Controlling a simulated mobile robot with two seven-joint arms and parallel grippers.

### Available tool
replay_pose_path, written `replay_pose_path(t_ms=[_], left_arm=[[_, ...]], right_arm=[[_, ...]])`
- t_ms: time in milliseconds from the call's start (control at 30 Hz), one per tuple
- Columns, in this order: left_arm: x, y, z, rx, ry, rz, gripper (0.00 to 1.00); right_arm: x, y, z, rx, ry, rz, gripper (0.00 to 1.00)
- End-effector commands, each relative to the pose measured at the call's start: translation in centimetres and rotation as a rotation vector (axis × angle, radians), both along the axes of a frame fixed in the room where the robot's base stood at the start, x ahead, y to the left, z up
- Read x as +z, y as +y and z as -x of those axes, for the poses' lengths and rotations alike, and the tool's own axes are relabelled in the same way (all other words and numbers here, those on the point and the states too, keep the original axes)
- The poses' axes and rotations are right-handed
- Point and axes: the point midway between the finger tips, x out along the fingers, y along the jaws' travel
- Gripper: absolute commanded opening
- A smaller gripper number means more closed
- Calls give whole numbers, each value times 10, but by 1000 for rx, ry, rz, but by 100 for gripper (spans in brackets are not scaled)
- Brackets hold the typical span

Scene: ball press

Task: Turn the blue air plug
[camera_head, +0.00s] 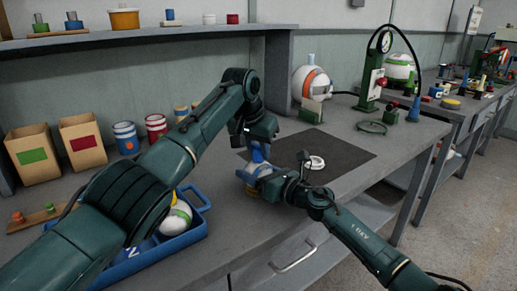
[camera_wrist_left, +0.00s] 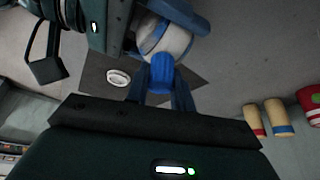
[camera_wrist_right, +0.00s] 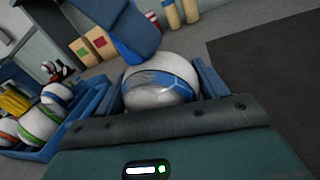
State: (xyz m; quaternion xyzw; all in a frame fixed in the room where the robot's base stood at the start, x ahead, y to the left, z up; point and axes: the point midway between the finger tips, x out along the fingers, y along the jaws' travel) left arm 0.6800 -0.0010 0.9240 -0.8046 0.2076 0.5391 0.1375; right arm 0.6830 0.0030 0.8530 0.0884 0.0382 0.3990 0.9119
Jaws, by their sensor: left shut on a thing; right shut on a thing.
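A white ball with a blue band (camera_wrist_right: 160,82) is held between the fingers of my right gripper (camera_wrist_right: 160,88). The blue air plug (camera_wrist_left: 162,74) is at the ball's top, between the fingers of my left gripper (camera_wrist_left: 162,88). My left gripper is shut on the plug from above. In the head view the plug (camera_head: 257,153) is a small blue piece under the left gripper.
A white ring (camera_head: 315,163) lies on the dark mat (camera_head: 345,152). A blue crate (camera_head: 150,262) with balls stands at the front left. The green press with a gauge (camera_head: 372,75) and a white-orange ball (camera_head: 311,84) stand at the back. Cans and boxes line the wall.

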Motion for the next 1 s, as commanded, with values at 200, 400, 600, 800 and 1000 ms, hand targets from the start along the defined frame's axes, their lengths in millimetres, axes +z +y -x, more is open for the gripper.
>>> replay_pose_path(t_ms=[200, 400, 600, 800, 1000], left_arm=[[2, -1, 0, -49, -4, 3, 1], [3, -1, 0, -57, -6, 2, 1], [3, -2, 0, -56, -6, 3, 1], [2, -1, 0, -55, -5, 3, 38], [1, -1, 0, -54, -4, 2, 46]], right_arm=[[-2, 0, 0, 1, 2, 2, 48], [-2, 0, 0, 1, 3, 2, 48], [-3, 0, 0, 0, 4, 2, 48], [-3, 0, 0, 0, 4, 2, 48], [-2, 0, 0, 1, 3, 2, 48]])
